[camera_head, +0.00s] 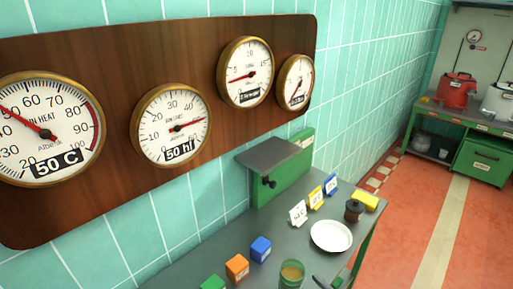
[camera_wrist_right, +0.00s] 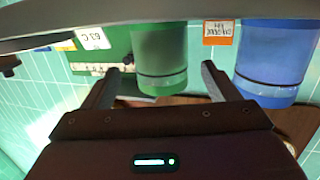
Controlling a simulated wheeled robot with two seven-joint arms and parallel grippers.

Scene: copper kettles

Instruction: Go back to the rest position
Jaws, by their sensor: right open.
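My right gripper (camera_wrist_right: 163,72) shows in the right wrist view with its two dark fingers spread wide. Nothing is gripped between them. A green cylindrical container (camera_wrist_right: 160,60) appears beyond the gap between the fingertips; how far off it is I cannot tell. My left gripper does not show in either view. In the head view a small dark piece (camera_head: 323,283) shows at the bottom edge of the bench; I cannot tell whether it is part of my right gripper.
The grey bench (camera_head: 215,262) holds a white plate (camera_head: 331,236), a glass (camera_head: 291,275), blue (camera_head: 261,249) and orange (camera_head: 237,267) cubes and small cards. Gauges hang on a wooden board (camera_head: 110,60). Red floor (camera_head: 405,225) lies open right. A blue container (camera_wrist_right: 277,60) is in the wrist view.

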